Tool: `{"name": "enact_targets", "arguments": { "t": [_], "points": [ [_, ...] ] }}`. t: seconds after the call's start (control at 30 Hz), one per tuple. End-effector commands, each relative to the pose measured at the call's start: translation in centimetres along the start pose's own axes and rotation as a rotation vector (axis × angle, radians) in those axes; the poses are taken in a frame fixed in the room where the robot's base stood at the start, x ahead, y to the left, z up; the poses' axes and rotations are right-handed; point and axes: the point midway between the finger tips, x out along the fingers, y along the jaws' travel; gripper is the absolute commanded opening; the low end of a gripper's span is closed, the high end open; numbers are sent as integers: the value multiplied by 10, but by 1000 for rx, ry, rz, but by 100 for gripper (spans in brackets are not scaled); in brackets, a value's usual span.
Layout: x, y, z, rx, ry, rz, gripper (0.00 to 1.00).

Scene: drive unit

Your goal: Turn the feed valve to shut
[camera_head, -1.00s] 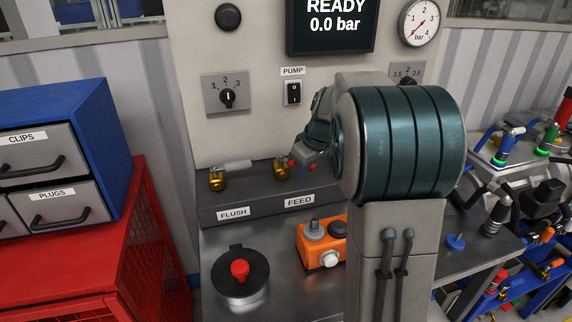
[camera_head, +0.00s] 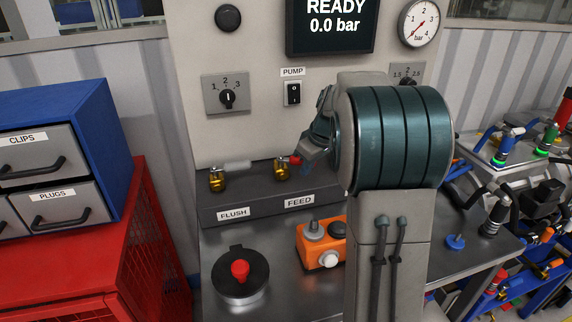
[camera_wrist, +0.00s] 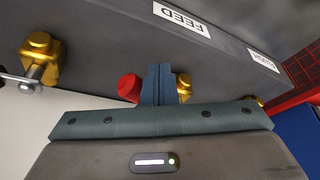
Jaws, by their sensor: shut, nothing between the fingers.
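The feed valve (camera_head: 282,172) is a brass fitting on the grey block above the FEED label (camera_head: 299,202). Its red handle (camera_head: 296,160) points to the right in the head view, along the block. My gripper (camera_head: 304,167) is just right of the handle, close against it. In the wrist view my gripper (camera_wrist: 158,78) is shut, its fingers together with nothing between them. The red handle (camera_wrist: 128,88) shows left of the fingers and brass (camera_wrist: 184,86) to their right. The fingers hide the middle of the valve, so I cannot tell whether they touch it.
The flush valve (camera_head: 217,180) with a grey lever stands left of the feed valve. Another brass valve (camera_wrist: 38,55) with a metal lever shows in the wrist view. An orange box (camera_head: 321,244) and a round lidded pot (camera_head: 240,278) stand on the bench in front.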

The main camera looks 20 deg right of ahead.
Motion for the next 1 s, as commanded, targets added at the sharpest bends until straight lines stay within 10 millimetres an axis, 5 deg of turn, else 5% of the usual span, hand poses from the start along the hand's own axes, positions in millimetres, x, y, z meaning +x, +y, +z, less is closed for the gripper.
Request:
{"name": "enact_targets", "arguments": {
  "t": [1.0],
  "points": [
    [4,26,-10,2,0,0,0]
  ]
}}
